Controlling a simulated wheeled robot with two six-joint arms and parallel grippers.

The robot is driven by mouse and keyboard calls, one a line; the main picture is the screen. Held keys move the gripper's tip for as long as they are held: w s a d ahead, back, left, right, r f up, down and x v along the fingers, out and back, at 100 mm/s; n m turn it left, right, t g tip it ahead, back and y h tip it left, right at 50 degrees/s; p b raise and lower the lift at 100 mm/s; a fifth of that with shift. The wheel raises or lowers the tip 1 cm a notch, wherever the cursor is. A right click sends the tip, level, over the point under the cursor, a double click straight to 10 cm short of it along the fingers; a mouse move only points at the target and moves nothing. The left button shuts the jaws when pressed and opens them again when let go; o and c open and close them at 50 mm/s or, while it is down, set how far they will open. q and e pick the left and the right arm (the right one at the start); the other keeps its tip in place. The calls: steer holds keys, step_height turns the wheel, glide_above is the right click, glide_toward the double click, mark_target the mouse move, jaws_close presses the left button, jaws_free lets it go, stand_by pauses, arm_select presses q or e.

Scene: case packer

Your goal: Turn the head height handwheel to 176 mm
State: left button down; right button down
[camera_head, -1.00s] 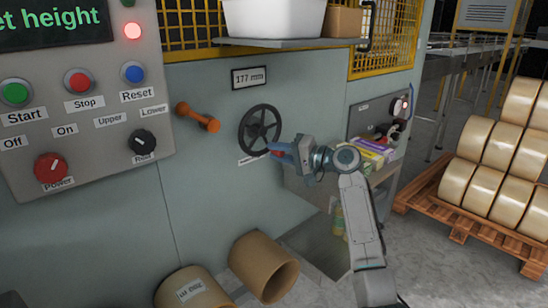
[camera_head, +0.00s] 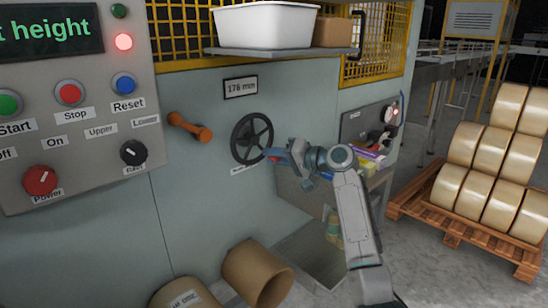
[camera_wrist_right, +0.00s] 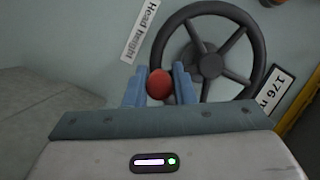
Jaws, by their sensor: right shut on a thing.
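The black spoked head height handwheel (camera_head: 251,138) is on the grey-green machine front, below a small readout plate (camera_head: 241,87). In the wrist view the handwheel (camera_wrist_right: 242,35) fills the upper right, and the readout (camera_wrist_right: 275,88) there shows 176, partly cut off. The readout's last digit is blurred in the head view. My right gripper (camera_head: 273,156) is at the wheel's lower right rim. Its blue fingers are shut on the wheel's red knob (camera_wrist_right: 160,85), which sits between them in the wrist view. My left gripper is not in view.
An orange lever (camera_head: 190,127) sticks out left of the wheel. The control panel (camera_head: 75,150) is further left. A shelf (camera_head: 285,51) with a white bin juts out above.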

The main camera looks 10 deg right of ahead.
steer(key=c, duration=1.2)
jaws_free()
steer(key=shift+d, duration=0.1)
steer(key=shift+s+d, duration=0.15)
steer(key=shift+d, duration=0.05)
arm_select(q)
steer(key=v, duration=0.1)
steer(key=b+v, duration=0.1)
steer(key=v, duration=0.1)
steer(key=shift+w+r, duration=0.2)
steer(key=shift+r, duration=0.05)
arm_select(e)
steer(key=v, duration=1)
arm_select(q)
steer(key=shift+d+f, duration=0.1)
arm_select(e)
steer(key=shift+s+d, duration=0.1)
steer(key=shift+d, duration=0.05)
